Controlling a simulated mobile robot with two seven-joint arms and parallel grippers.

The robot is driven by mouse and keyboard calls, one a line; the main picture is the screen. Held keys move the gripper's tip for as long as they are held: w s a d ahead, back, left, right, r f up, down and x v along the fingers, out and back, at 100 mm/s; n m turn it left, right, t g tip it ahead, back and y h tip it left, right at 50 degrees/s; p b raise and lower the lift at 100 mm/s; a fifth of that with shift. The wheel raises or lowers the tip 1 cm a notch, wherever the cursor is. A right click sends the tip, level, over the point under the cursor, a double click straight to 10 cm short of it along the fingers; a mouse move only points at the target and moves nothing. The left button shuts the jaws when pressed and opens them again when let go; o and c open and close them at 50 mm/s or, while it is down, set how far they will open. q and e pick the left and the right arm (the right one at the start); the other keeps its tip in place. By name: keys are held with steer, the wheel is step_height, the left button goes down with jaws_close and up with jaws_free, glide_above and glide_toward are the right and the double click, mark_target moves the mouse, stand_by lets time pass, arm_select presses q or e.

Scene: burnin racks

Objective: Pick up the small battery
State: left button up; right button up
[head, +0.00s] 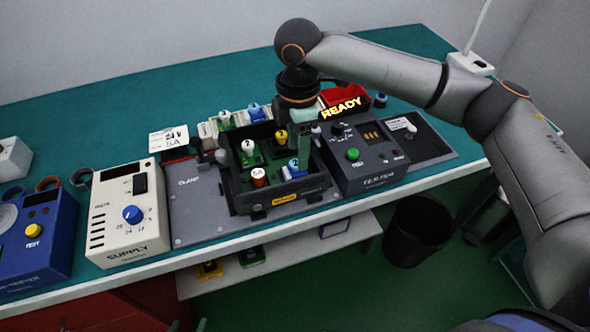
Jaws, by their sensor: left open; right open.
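I cannot surely tell which item is the small battery. A dark open tray (239,193) on the clamp plate holds several small parts. My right gripper (304,112) points down above the tray's back right. It is open; its fingers are mostly hidden by the wrist and blend with pale parts behind. My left gripper is not in view.
A cream supply box (112,205) and a blue tester (38,250) stand left. The teal table (110,115) is clear at the back left.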

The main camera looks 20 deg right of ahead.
mark_target(295, 163)
steer(key=f, duration=0.5)
steer(key=shift+w+a+f, duration=0.15)
steer(key=shift+w+a, duration=0.05)
jaws_close()
stand_by(0.3)
